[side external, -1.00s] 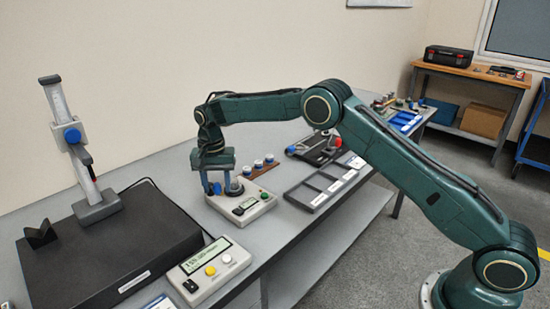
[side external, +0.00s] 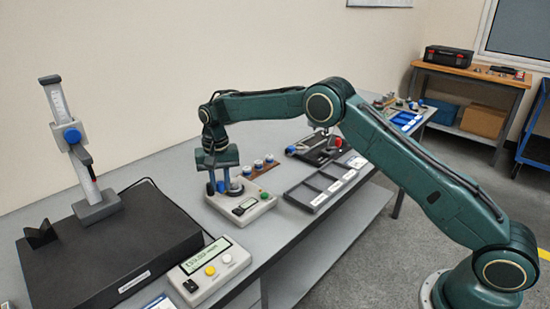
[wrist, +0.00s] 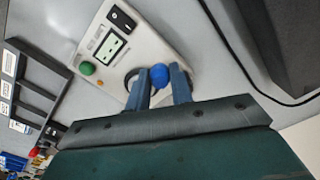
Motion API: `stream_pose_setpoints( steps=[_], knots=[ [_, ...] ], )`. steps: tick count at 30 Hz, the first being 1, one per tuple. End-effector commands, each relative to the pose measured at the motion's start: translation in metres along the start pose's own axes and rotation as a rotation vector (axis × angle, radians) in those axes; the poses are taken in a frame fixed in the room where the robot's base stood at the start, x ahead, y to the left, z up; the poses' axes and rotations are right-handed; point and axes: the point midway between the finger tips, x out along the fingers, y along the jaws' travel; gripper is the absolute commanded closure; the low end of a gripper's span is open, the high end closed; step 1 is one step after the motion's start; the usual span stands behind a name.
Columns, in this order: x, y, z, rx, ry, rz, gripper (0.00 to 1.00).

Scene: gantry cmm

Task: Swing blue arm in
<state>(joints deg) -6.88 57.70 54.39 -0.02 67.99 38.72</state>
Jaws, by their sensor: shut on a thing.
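A small pale instrument (side external: 262,207) with a display and a green button stands on the bench. It also shows in the wrist view (wrist: 150,45), with a dark round part near my fingers. My gripper (side external: 219,190) is low over its back left part. In the wrist view my gripper (wrist: 160,82) has its two blue-grey fingers on either side of a round blue knob (wrist: 160,74), shut on it. I take this knob to be the end of the blue arm. The rest of the blue arm is hidden behind the fingers and palm.
A black plate (side external: 110,250) with a height gauge (side external: 82,165) stands at the left. A readout box (side external: 212,270) lies in front. A slotted dark tray (side external: 325,188) is right of the instrument. A brown rack (side external: 262,168) with white-topped pieces stands close behind it.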

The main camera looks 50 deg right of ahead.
Motion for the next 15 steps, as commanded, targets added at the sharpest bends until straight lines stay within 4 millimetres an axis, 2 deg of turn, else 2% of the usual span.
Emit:
stream_pose_setpoints(
  steps=[9,15],
  knots=[
    [-0.0008,0.0070,-0.0071,-0.186,0.004,-0.002,1.00],
    [-0.0010,0.0083,-0.0087,-0.231,0.004,-0.003,1.00]
  ],
)
